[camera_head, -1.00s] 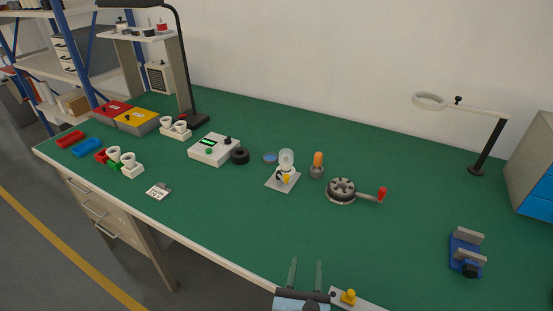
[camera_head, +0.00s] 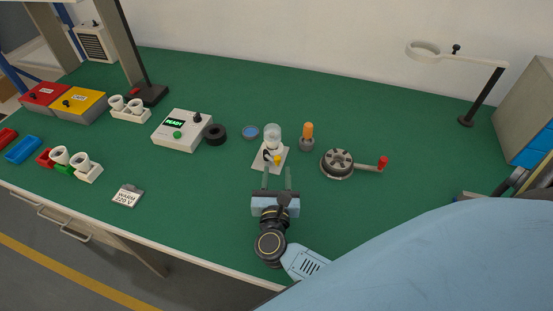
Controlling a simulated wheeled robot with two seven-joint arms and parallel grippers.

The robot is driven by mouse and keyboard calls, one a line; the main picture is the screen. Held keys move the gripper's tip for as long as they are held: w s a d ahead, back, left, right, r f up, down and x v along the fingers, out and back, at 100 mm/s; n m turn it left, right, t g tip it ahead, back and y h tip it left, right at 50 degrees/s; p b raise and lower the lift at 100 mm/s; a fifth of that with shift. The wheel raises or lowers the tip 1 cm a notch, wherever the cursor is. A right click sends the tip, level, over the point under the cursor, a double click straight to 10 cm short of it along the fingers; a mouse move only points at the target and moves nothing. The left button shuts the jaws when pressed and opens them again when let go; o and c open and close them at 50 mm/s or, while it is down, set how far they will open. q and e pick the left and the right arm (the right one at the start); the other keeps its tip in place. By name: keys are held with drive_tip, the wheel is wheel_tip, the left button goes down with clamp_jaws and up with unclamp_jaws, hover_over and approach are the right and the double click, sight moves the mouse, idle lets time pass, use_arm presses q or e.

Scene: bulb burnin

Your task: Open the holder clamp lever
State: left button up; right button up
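The holder (camera_head: 285,155) is a small pale plate in mid-table. It carries an upright clear glass bulb (camera_head: 272,133) and a clamp with a yellow-tipped lever (camera_head: 277,160) on its front side. Whether the lever is open or closed is too small to tell. My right gripper (camera_head: 277,178) is just in front of the holder, its two fingers apart, pointing at it with nothing between them. The fingertips look close to the holder's front edge; contact cannot be told. My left gripper is not in view.
An orange-handled tool (camera_head: 307,136) and a round grey fixture with a red-knobbed crank (camera_head: 338,163) stand right of the holder. A black ring (camera_head: 215,134) and a white tester reading READY (camera_head: 182,130) are to its left. My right arm covers the front right.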

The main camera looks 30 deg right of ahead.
sight(277, 161)
drive_tip(key=x, duration=0.5)
drive_tip(key=shift+s, duration=0.1)
clamp_jaws()
